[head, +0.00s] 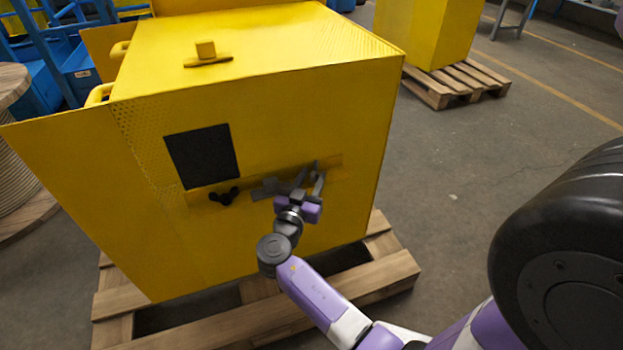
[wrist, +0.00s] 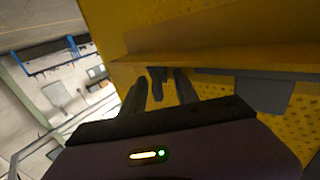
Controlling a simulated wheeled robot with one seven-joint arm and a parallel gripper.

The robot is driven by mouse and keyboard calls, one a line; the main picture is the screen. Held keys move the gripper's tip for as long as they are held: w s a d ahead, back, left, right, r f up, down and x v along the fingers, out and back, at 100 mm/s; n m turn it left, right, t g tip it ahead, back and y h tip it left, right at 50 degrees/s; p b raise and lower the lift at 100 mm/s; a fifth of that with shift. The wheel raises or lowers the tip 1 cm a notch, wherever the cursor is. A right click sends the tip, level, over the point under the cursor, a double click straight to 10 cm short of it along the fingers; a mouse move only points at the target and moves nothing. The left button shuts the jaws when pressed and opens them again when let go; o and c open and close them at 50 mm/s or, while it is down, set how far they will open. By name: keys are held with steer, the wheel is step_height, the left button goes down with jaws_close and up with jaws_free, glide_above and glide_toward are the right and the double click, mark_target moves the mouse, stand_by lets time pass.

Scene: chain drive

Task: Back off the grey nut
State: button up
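My gripper (head: 312,178) is at the front face of the yellow housing (head: 300,110), right of the black square panel. In the wrist view my gripper (wrist: 160,88) shows two dark fingers standing apart. A small dark grey piece (wrist: 157,82) shows between them, with narrow gaps on both sides; it may be the grey nut, but its shape is too dark to be sure. In the head view my fingers largely cover that spot. A grey block (head: 268,188) is just left of my fingers; a grey block also shows in the wrist view (wrist: 265,94).
A black winged knob (head: 224,196) and the black panel (head: 202,156) are further left on the face. A yellow ledge (wrist: 220,58) runs close beside my fingers. The housing stands on a wooden pallet (head: 385,272). The floor (head: 455,180) to the right is clear.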

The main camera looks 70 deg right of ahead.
steer(key=shift+c, duration=0.5)
jaws_close()
